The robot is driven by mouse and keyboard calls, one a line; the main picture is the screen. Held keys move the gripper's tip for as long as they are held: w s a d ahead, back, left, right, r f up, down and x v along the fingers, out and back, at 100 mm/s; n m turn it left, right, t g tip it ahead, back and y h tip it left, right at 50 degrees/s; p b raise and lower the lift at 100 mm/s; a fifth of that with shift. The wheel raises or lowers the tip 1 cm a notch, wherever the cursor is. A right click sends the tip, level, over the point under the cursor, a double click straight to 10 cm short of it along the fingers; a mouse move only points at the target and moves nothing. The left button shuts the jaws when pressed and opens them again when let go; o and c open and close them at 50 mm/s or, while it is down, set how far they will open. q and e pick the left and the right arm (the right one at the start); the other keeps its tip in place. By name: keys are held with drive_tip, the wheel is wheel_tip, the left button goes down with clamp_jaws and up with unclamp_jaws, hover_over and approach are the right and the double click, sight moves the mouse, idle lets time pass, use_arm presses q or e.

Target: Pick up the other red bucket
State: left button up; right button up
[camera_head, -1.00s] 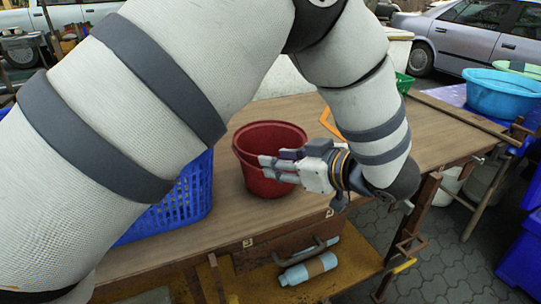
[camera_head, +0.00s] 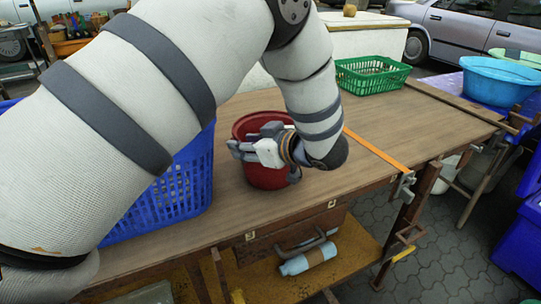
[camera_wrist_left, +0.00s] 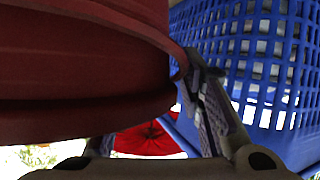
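A red bucket (camera_head: 267,178) stands upright on the wooden table, right of the blue basket. My left gripper (camera_head: 252,142) is at the bucket's near side, covering part of its rim and wall. Its fingers look spread apart. In the left wrist view the bucket (camera_wrist_left: 80,60) fills the upper left. One finger (camera_wrist_left: 212,112) shows beside its rim, close to or touching it; the other finger is mostly hidden behind the bucket. A second red surface (camera_wrist_left: 150,138) shows below; I cannot tell what it is. My right gripper is not in view.
A blue basket (camera_head: 180,192) stands close left of the bucket, partly behind my arm. A green basket (camera_head: 372,76) is at the table's back right. An orange strip (camera_head: 376,149) lies right of the gripper. The wooden tabletop (camera_head: 400,120) is bare at right.

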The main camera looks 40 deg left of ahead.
use_arm(q)
clamp_jaws()
drive_tip(key=shift+r, duration=0.1)
